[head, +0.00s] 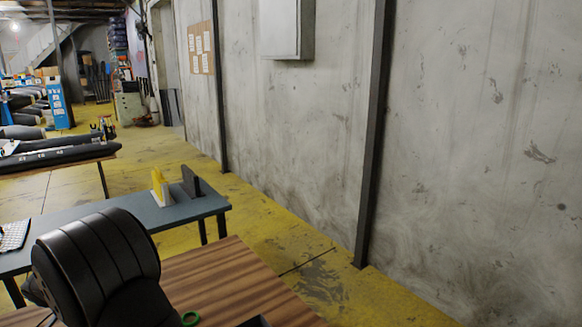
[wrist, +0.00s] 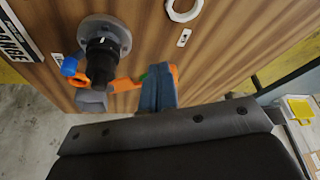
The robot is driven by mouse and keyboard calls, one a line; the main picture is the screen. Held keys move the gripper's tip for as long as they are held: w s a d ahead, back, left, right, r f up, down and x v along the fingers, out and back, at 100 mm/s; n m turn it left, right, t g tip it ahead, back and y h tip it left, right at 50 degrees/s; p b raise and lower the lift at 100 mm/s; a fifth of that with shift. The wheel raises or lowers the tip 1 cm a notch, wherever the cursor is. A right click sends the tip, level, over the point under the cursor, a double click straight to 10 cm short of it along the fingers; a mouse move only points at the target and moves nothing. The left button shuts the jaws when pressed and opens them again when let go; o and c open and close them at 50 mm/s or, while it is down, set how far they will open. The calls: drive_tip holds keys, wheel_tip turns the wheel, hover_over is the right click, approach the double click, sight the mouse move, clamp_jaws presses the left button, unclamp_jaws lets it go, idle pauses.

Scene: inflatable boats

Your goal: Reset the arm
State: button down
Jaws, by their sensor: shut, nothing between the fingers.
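The dark bolted bar and black body filling the bottom of the wrist view look like my gripper (wrist: 165,135). It is shut and holds nothing. The table also shows at the bottom of the head view (head: 225,275). A large black ribbed form (head: 95,265) rises at the lower left of the head view; I cannot tell whether it is part of me.
A green ring (head: 190,318), a grey bench (head: 130,212) and a concrete wall (head: 480,130) show in the head view.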

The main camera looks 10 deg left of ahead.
drive_tip(key=d+v, duration=0.1)
drive_tip(key=v, duration=0.6)
drive_tip(key=w+d+f, duration=0.1)
drive_tip(key=w+f, duration=0.7)
drive_tip(key=f, duration=0.1)
drive_tip(key=s+d+n+y, duration=0.4)
drive_tip(key=s+d+n, duration=0.1)
drive_tip(key=s+n, duration=0.6)
drive_tip(key=shift+s+d+f+g, duration=0.25)
drive_tip(key=shift+s+d+g, duration=0.05)
drive_tip(key=shift+d+g, duration=0.1)
